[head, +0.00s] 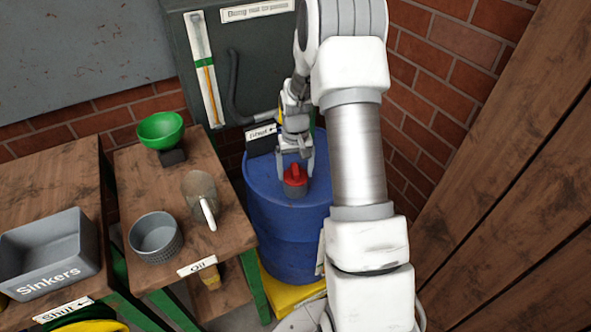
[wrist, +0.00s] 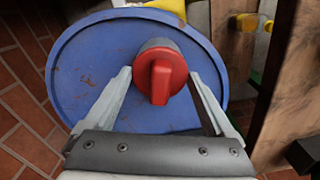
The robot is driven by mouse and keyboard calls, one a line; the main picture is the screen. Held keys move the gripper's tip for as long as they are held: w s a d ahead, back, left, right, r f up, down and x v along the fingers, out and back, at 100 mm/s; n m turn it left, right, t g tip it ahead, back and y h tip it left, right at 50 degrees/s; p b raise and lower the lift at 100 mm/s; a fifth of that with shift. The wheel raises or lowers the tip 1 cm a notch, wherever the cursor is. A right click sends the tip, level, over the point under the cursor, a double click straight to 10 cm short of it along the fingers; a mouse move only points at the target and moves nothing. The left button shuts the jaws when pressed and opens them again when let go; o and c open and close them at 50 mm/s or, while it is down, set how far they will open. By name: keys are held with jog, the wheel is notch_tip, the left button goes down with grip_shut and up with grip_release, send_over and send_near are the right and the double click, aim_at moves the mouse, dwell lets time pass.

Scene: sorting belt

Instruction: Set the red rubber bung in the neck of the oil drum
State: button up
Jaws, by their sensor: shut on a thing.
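The red rubber bung (head: 295,176) has a raised grip and is upright over the top of the blue oil drum (head: 286,236). It also shows in the wrist view (wrist: 160,80), in front of the drum's lid (wrist: 95,75). My gripper (head: 296,166) comes down from above and is shut on the bung, one finger on each side. A grey round part (wrist: 155,43) shows just behind the red top. I cannot tell whether it is the drum's neck or the bung's lower part, so the seating is unclear.
My arm passes close over the drum's right side. Left of the drum, a wooden table holds a green bowl (head: 160,130), a grey round basket (head: 155,237) and a scoop (head: 199,186). A grey Sinkers bin (head: 50,255) is farther left. Brick walls stand behind and right.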

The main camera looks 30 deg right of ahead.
jog(key=o, duration=0.8)
jog(key=shift+o, duration=0.2)
notch_tip(320, 180, up, 17)
jog(key=p, duration=0.2)
jog(key=shift+r+p, duration=0.2)
jog(key=shift+p, duration=0.1)
